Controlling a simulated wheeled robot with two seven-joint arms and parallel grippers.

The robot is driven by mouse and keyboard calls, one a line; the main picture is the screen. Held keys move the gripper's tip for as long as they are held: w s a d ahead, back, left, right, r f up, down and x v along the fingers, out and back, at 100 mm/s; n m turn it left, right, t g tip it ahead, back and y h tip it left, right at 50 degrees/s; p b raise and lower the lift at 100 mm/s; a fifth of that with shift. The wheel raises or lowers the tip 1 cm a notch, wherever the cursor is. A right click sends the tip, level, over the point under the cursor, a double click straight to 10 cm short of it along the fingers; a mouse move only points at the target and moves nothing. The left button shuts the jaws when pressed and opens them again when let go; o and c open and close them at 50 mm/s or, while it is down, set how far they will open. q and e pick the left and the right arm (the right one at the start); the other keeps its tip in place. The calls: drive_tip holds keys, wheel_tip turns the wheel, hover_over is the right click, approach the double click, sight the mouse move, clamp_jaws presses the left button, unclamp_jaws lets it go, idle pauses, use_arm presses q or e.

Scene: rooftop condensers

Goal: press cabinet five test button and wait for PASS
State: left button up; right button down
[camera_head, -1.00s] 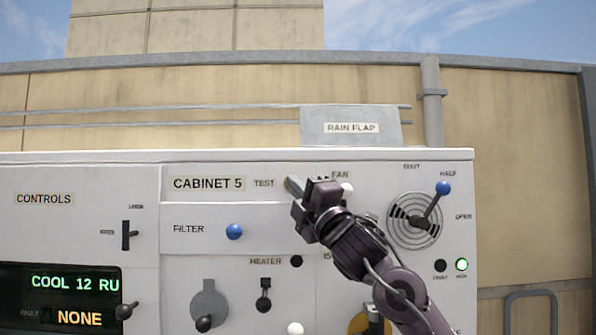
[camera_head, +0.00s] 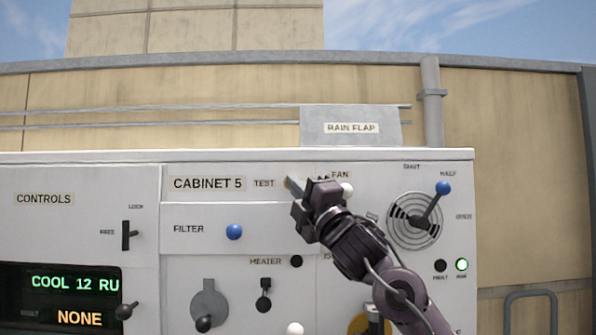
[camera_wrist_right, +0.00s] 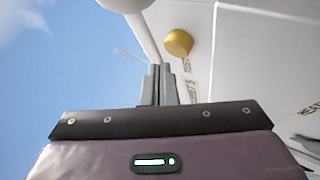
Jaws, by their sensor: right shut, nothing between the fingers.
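The grey-white cabinet five panel (camera_head: 190,158) fills the lower part of the head view. The label TEST (camera_head: 264,183) is right of CABINET 5. The yellow test button (camera_wrist_right: 178,42) shows in the right wrist view, just beyond my right gripper's fingertips and slightly right of them. In the head view my right gripper (camera_head: 291,184) is at the button's place and mostly hides it. Its fingers are shut and empty; I cannot tell whether they touch the button. My left gripper is not in view.
A white knob (camera_head: 347,190) under the FAN label is close to my right gripper. A blue FILTER knob (camera_head: 234,232), a HEATER switch (camera_head: 264,296) and a blue-tipped vent lever (camera_head: 442,188) are on the panel. The RAIN FLAP (camera_head: 350,127) stands above its top edge.

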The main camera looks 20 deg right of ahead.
drive_tip(key=shift+w, duration=0.1)
drive_tip(key=shift+w, duration=0.5)
drive_tip(key=shift+w+d+p, duration=0.25)
drive_tip(key=shift+w+p, duration=0.2)
drive_tip(key=shift+w, duration=0.15)
idle(0.7)
drive_tip(key=shift+s, duration=0.1)
drive_tip(key=shift+s+a+b, duration=0.2)
drive_tip(key=shift+s+b, duration=0.3)
drive_tip(key=shift+s, duration=0.35)
drive_tip(key=shift+s, duration=0.1)
